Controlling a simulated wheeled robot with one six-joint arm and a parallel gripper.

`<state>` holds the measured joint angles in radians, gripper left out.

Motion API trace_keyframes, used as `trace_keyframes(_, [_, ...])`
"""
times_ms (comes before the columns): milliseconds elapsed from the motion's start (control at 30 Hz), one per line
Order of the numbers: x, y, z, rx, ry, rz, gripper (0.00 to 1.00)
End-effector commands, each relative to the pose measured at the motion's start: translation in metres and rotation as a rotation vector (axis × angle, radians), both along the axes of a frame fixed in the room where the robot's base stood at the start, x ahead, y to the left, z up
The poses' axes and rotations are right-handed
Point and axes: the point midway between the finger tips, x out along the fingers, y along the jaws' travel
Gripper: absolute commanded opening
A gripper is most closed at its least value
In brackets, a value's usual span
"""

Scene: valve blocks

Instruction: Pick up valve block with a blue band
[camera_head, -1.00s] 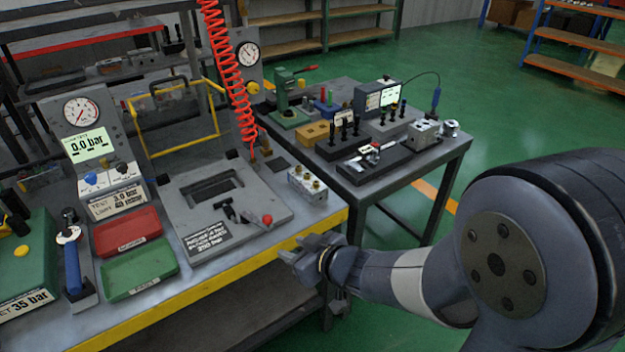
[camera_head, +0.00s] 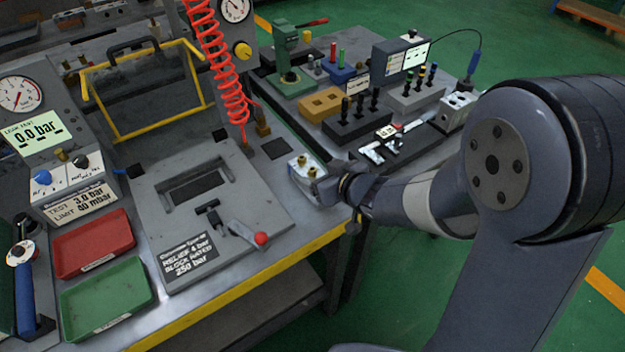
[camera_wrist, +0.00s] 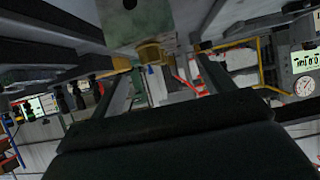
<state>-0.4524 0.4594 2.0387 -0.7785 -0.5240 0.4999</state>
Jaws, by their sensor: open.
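A silver valve block (camera_head: 301,163) with brass fittings on top stands near the right end of the workbench. A pale metal block (camera_wrist: 150,18) with a brass fitting (camera_wrist: 150,55) shows at the top of that view. A second silver block (camera_head: 457,109) stands on the other table.
A grey fixture (camera_head: 150,200) with a red-knobbed lever (camera_head: 261,239) lies left of the block. A red coiled hose (camera_head: 222,75) hangs behind it. Red (camera_head: 93,245) and green (camera_head: 105,297) trays lie farther left. A black rack (camera_head: 357,122) stands on the other table.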

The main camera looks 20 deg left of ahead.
Motion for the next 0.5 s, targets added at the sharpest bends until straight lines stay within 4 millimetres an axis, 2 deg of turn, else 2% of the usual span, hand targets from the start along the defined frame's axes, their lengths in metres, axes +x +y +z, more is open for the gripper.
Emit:
trace_keyframes(200, [0.017,0.019,-0.018,-0.001,0.002,0.0,0.76])
trace_keyframes(500, [0.028,0.03,-0.024,0.001,0.001,0.0,0.76])
